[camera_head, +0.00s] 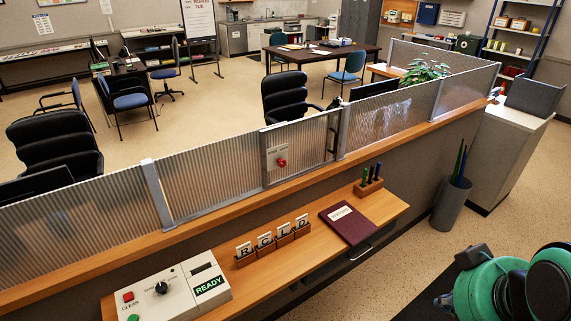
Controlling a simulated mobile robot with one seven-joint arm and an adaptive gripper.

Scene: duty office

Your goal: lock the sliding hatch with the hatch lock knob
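The sliding hatch (308,147) is a ribbed translucent panel in a dark frame, set in the screen above the long counter. Its panel appears to stand across the opening; I cannot tell whether it is fully closed. The hatch lock knob (282,162) is small and red, on a pale plate with small lettering at the hatch's left side. Its turn position is too small to read. No gripper fingers show. Green and black rounded parts at the lower right look like my own arm, well away from the knob.
A wooden shelf (222,285) below the hatch carries a control box (170,291) reading READY, lettered card holders (272,245), a maroon book (347,222) and a pen block (368,188). A grey bin (452,204) stands at right. Speckled floor before the shelf is partly free.

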